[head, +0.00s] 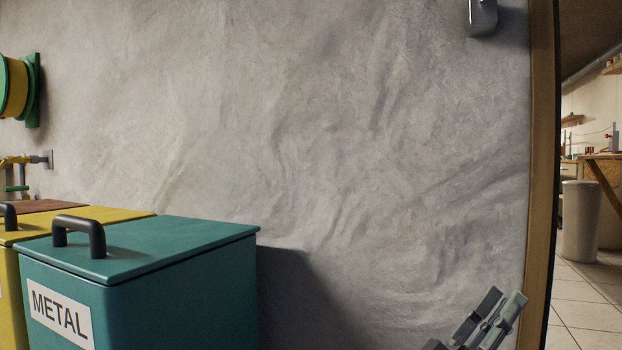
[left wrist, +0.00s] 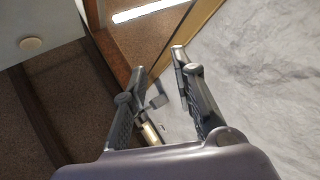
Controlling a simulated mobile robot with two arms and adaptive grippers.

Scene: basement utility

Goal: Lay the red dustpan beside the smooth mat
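Neither the red dustpan nor the smooth mat shows in either view. My left gripper (head: 503,300) shows at the lower right of the head view, in front of the grey wall. In the left wrist view, the fingers of the left gripper (left wrist: 157,62) stand apart with nothing held between them. Behind them are the wall, the door frame and the ceiling. My right gripper is in neither view.
A teal METAL bin (head: 150,250) stands at the lower left, with a yellow bin (head: 100,214) beside it. A green and yellow reel (head: 18,87) hangs on the wall (head: 300,120). A doorway with a wooden frame (head: 538,180) opens at the right onto a tiled room.

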